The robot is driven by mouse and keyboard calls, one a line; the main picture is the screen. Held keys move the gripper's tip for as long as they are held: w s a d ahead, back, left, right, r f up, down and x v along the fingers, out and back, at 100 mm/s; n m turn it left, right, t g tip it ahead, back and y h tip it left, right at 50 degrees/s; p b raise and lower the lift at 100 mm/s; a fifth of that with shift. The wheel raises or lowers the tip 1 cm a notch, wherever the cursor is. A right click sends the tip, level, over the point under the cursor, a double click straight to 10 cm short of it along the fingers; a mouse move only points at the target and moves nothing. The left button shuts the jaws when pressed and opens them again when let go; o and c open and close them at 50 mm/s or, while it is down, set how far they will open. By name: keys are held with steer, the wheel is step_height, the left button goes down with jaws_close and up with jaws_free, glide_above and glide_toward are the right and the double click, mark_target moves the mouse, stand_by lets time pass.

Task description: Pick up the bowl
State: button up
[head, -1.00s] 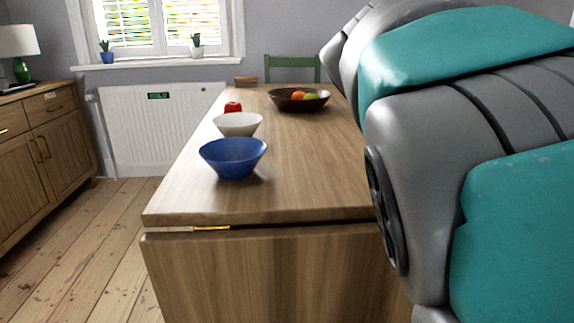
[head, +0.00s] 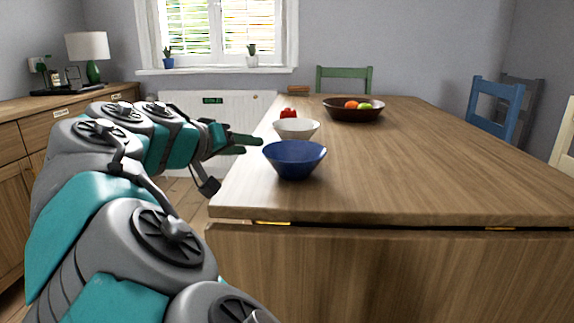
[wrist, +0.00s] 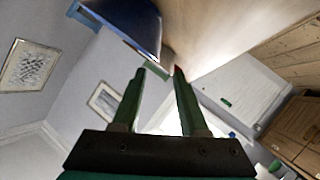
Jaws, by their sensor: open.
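A blue bowl (head: 294,160) stands upright near the front left corner of the wooden table (head: 400,170). It also shows at the top left of the wrist view (wrist: 130,22). A white bowl (head: 296,129) stands just behind it, and a dark brown bowl (head: 353,114) holding fruit is farther back. My gripper (head: 248,144) is just left of the blue bowl, pointing toward it, apart from it. In the wrist view my gripper (wrist: 159,72) has its two green fingers spread with nothing between them.
A red object (head: 288,113) is behind the white bowl. A green chair (head: 343,79) and a blue chair (head: 495,108) stand around the table. A sideboard with a lamp (head: 87,48) is at the left. The table's right side is clear.

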mark_target(266, 148)
steer(key=x, duration=0.6)
steer(key=shift+w+d+f, duration=0.1)
steer(key=shift+d+f, duration=0.05)
steer(key=shift+d, duration=0.4)
jaws_close()
stand_by(1.0)
